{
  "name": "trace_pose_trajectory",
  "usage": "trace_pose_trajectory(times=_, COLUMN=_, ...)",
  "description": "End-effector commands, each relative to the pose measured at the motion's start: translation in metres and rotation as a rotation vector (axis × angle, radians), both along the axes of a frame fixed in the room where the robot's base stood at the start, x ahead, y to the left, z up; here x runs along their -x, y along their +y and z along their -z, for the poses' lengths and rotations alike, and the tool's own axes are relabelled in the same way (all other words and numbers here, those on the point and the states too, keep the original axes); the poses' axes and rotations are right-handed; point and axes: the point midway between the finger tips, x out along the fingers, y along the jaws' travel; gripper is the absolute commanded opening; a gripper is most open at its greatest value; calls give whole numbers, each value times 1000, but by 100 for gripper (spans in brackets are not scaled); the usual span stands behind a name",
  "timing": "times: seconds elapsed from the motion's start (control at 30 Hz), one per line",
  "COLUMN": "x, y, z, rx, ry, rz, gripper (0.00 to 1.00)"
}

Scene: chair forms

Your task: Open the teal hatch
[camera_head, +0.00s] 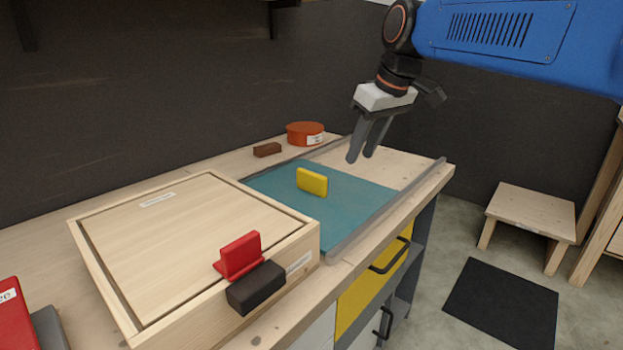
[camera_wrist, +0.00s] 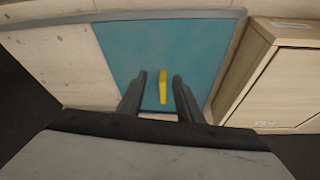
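The teal hatch (camera_head: 345,208) is a flat panel lying between two grey rails on the workbench. A yellow upright handle (camera_head: 312,181) stands on it. In the wrist view the teal hatch (camera_wrist: 190,45) lies below my gripper, and the yellow handle (camera_wrist: 163,86) shows between the two fingers. My gripper (camera_head: 360,157) hangs above the bench, beyond and to the right of the handle in the head view. Its dark fingers (camera_wrist: 160,84) are apart, with a gap on each side of the handle. I see no contact with it.
A wooden box (camera_head: 190,240) with a red handle (camera_head: 239,256) and black block (camera_head: 256,287) stands left of the hatch. A brown block (camera_head: 267,150) and an orange round container (camera_head: 305,134) sit behind. Bare bench top (camera_head: 385,165) lies right of the hatch between the rails.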

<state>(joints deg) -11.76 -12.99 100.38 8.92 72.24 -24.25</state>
Motion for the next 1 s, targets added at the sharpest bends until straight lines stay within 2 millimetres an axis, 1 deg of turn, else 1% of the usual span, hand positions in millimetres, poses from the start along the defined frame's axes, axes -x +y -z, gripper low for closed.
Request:
trace_pose_trajectory(times=0.03, x=-15, y=12, z=-9, rx=-1, ry=1, rz=-35, gripper=33)
trace_pose_trajectory(times=0.1, x=-31, y=26, z=-19, rx=-3, ry=0, rz=-80, gripper=33)
trace_pose_trajectory(times=0.2, x=-48, y=41, z=-29, rx=-3, ry=-2, rz=-130, gripper=33)
trace_pose_trajectory(times=0.37, x=-61, y=55, z=-37, rx=-5, ry=-4, rz=-174, gripper=33)
trace_pose_trajectory(times=0.47, x=-64, y=58, z=-35, rx=-3, ry=-4, rz=-184, gripper=33)
trace_pose_trajectory(times=0.57, x=-66, y=61, z=-27, rx=-4, ry=-2, rz=-184, gripper=33)
trace_pose_trajectory(times=0.67, x=-70, y=64, z=-13, rx=-3, ry=-1, rz=-183, gripper=33)
trace_pose_trajectory(times=1.0, x=-86, y=81, z=43, rx=-3, ry=-1, rz=-183, gripper=33)
